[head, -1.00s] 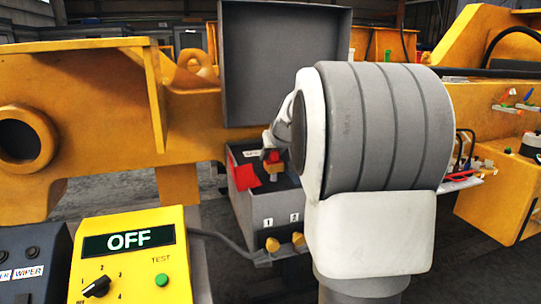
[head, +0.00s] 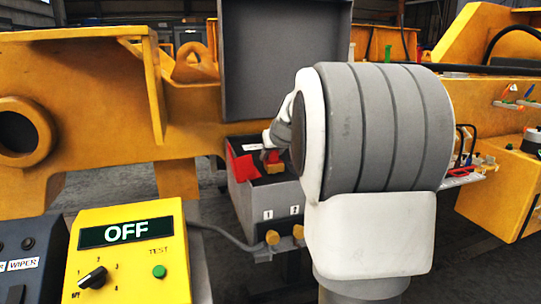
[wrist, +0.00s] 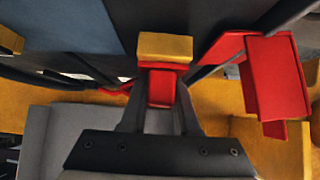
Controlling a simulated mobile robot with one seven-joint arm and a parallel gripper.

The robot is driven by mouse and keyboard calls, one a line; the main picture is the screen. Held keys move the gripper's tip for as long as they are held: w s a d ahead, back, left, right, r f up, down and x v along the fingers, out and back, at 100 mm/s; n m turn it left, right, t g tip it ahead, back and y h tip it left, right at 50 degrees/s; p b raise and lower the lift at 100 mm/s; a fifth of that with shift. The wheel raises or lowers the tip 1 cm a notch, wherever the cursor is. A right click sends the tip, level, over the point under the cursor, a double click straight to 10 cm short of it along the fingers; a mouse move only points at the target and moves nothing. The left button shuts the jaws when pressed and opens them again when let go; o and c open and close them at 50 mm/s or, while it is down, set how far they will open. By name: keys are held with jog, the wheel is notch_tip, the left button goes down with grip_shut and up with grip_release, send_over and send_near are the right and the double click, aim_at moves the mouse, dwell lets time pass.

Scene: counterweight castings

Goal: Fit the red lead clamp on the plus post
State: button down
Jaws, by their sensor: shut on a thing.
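The red lead clamp (wrist: 161,87) is between my gripper's fingers (wrist: 160,112) in the wrist view, with a brass-coloured block at its far end. In the head view my gripper (head: 270,154) holds the clamp (head: 274,167) low over the open grey battery box (head: 246,204). A red flap (head: 243,167) stands at the left of the box top. A red cover piece (wrist: 275,78) shows to the right of the clamp in the wrist view. I cannot make out the plus post, or whether the clamp touches it. My arm hides the box's right side.
The raised dark lid (head: 285,65) stands behind the box. Two brass knobs (head: 273,237) are on its front below labels 1 and 2. A yellow tester (head: 128,250) reading OFF is at front left. A tray of small parts (head: 462,176) is at the right.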

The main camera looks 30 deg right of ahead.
jog(key=shift+f+b, duration=0.3)
jog(key=shift+f, duration=0.05)
jog(key=c, duration=0.6)
grip_release()
jog(key=shift+o, duration=0.2)
jog(key=shift+r, duration=0.1)
